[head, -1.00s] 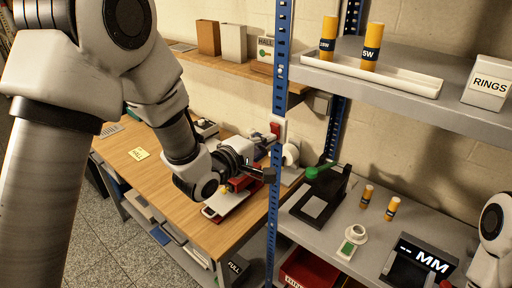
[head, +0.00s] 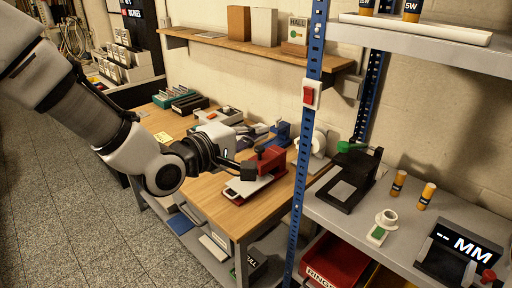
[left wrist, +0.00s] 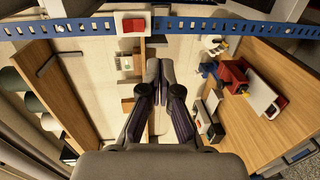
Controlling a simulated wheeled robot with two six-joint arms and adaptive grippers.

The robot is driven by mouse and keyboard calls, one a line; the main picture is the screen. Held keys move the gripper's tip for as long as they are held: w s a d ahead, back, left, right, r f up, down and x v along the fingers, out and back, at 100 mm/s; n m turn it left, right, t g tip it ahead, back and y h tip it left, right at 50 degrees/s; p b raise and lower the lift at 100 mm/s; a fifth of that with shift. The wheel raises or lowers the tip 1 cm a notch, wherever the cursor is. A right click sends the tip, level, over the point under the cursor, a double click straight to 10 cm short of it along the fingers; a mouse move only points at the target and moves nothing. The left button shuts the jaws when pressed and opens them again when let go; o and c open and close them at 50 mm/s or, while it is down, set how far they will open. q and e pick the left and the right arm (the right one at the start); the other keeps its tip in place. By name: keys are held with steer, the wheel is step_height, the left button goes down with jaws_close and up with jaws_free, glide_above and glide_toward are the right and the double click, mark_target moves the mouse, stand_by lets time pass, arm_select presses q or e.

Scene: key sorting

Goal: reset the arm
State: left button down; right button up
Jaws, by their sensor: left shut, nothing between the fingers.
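My left arm comes in from the left in the head view, and its gripper (head: 246,152) hangs over the wooden workbench (head: 206,190), close to the red and white device on it. In the left wrist view the two dark fingers (left wrist: 160,92) come together with nothing between them. The gripper is shut and empty. My right gripper is not in view.
A red and white device (head: 268,160) stands on the bench. A blue perforated post (head: 307,130) with a red switch (head: 309,94) rises right of the gripper. Floor (head: 60,200) at left is clear.

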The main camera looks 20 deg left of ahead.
arm_select(q)
steer(key=shift+w+f, duration=0.1)
steer(key=shift+w, duration=0.2)
steer(key=shift+s, duration=0.1)
steer(key=s+f+g+y, duration=0.1)
steer(key=s+f+g, duration=0.25)
steer(key=f, duration=1.15)
steer(key=s+f+g+y, duration=0.15)
steer(key=f+g, duration=0.25)
steer(key=f, duration=1.1)
steer(key=s+a+f+m+g+y, duration=0.2)
steer(key=s+f+m+g, duration=0.6)
steer(key=s+f+m, duration=0.5)
steer(key=s+f+y, duration=0.1)
steer(key=s+f, duration=0.5)
steer(key=s, duration=0.2)
steer(key=shift+a, duration=0.4)
